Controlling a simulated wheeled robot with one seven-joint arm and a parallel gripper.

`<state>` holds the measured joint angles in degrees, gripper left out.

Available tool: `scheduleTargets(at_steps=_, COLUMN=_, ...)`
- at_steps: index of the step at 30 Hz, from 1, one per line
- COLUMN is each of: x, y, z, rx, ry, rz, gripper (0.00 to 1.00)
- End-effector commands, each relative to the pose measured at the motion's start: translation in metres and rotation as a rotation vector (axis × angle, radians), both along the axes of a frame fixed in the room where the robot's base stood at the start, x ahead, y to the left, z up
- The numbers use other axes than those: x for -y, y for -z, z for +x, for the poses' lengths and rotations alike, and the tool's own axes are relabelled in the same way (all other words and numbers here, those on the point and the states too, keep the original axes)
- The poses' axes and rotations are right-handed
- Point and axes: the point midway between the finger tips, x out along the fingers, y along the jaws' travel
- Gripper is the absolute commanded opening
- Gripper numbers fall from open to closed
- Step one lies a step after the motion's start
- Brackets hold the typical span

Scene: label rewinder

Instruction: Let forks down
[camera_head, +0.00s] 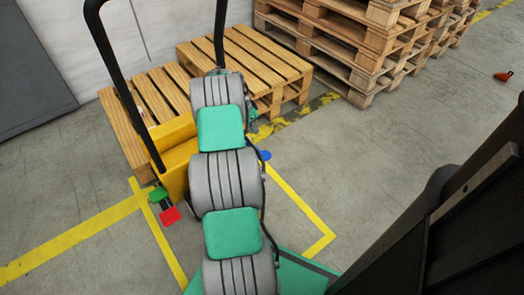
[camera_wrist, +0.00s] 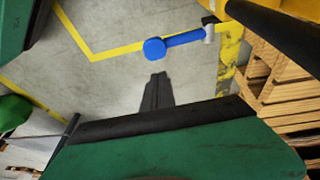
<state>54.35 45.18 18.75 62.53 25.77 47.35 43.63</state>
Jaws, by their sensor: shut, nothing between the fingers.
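A yellow lift truck (camera_head: 178,165) with a tall black handle (camera_head: 125,85) stands left of my arm in the head view. A red pedal (camera_head: 170,215) and a green pedal (camera_head: 158,194) sit low on its near side. A blue pedal (camera_head: 262,155) shows right of my arm; in the wrist view the blue pedal (camera_wrist: 155,49) sits on a short bar with a grey metal end. My gripper (camera_wrist: 158,78) is shut and empty, its tips just below the blue pedal in the picture, apparently apart from it. The forks cannot be made out.
Low wooden pallets (camera_head: 262,58) stand behind the truck, with a taller pallet stack (camera_head: 345,40) to the right. Yellow floor lines (camera_head: 300,205) surround the area. The grey floor at right is clear, apart from a small red object (camera_head: 503,76).

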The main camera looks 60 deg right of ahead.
Motion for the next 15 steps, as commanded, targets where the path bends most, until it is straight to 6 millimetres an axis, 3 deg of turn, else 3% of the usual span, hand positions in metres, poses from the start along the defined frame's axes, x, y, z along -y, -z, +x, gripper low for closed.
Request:
scheduleTargets(at_steps=5, x=0.002, y=0.013, z=-0.002, rx=0.000, ry=-0.002, rz=0.001, gripper=0.00)
scheduleTargets(at_steps=15, x=0.017, y=0.084, z=-0.017, rx=-0.001, ry=-0.002, rz=0.003, gripper=0.00)
